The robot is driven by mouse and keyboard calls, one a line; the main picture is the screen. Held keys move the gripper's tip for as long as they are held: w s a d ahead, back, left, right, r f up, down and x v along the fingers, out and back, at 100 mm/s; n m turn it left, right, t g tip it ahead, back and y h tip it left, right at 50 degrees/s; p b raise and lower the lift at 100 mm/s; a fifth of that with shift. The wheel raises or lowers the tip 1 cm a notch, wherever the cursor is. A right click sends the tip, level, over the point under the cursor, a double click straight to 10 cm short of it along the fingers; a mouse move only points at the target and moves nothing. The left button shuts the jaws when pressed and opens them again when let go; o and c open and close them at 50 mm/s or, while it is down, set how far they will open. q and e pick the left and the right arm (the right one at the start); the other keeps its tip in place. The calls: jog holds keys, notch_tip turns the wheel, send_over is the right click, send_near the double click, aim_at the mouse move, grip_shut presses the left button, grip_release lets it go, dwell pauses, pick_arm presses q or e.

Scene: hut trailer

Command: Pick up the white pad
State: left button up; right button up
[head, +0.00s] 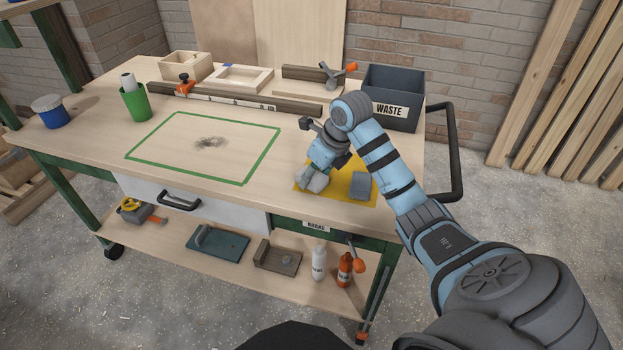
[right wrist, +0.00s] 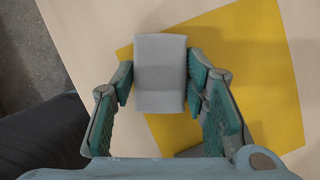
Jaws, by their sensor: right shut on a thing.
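The white pad (right wrist: 160,75) looks pale grey in the right wrist view and sits between the two fingers of my right gripper (right wrist: 158,84). The fingers press on its left and right sides. In the head view, the pad (head: 318,183) shows at the tip of my right gripper (head: 318,174), over the yellow mat (head: 340,194); the fingers partly hide it. I cannot tell whether it touches the mat. A darker grey pad (head: 361,186) lies on the mat just to the right. My left gripper is not in view.
A green taped rectangle (head: 243,184) with a dark smudge (head: 210,142) is left of the mat. A dark WASTE bin (head: 390,97) stands behind my right arm. Wooden trays (head: 240,78) and clamps line the back. A green cup (head: 135,103) and blue tub (head: 50,112) stand left.

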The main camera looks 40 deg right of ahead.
jog(key=shift+r, duration=0.1)
notch_tip(320, 180, up, 10)
jog(key=p, duration=0.4)
notch_tip(320, 180, up, 10)
jog(key=p, duration=1)
send_over(314, 176)
jog(key=shift+w, duration=0.1)
